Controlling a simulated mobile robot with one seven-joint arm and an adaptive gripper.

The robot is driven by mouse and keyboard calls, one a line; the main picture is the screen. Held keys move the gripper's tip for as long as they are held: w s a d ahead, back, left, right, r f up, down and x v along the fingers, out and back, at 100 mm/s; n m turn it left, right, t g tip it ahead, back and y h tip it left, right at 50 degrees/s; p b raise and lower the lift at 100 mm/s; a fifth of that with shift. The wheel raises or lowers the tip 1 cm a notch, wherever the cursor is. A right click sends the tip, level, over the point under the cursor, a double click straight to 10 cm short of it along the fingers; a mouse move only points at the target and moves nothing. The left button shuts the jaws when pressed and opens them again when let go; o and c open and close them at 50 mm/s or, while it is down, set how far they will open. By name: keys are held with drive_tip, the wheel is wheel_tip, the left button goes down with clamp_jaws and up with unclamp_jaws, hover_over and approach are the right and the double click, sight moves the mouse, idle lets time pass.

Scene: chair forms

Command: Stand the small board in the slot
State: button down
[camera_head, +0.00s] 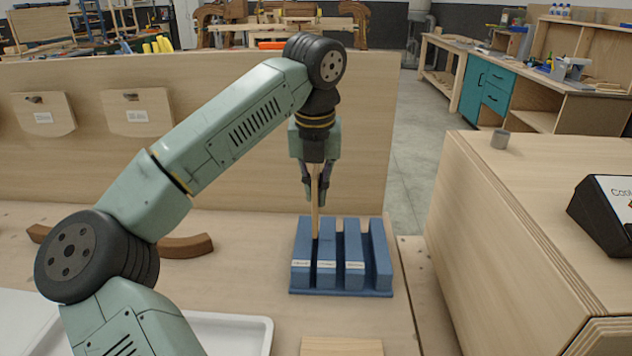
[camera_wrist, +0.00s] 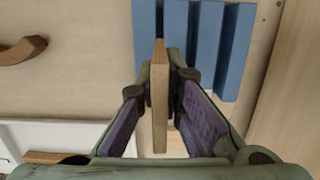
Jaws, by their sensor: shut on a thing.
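The small board (camera_head: 315,195) is a thin, pale wooden piece held upright in my gripper (camera_head: 316,203). My gripper is shut on it, with one finger on each side, and the wrist view shows the same board (camera_wrist: 160,100) edge-on between the pads. The blue slotted block (camera_head: 342,283) stands on the bench below, with several ridges and white labels on its front. The board's lower end is at the leftmost gap of the block (camera_wrist: 208,50). I cannot tell how far it is inside the gap.
A curved brown wooden piece (camera_head: 185,246) lies left of the block. A white tray (camera_head: 240,325) is at the front left. A flat wooden piece (camera_head: 341,347) lies in front. A large wooden box (camera_head: 500,230) stands right. A tall panel (camera_head: 230,180) closes the back.

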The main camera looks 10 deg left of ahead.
sight(316, 221)
drive_tip(key=shift+f+b, duration=1.55)
drive_tip(key=shift+f, duration=1.05)
drive_tip(key=shift+f+b, duration=1.2)
drive_tip(key=shift+f, duration=0.15)
drive_tip(key=c, duration=1.7)
unclamp_jaws()
drive_tip(key=shift+o, duration=0.2)
drive_tip(key=shift+r, duration=0.1)
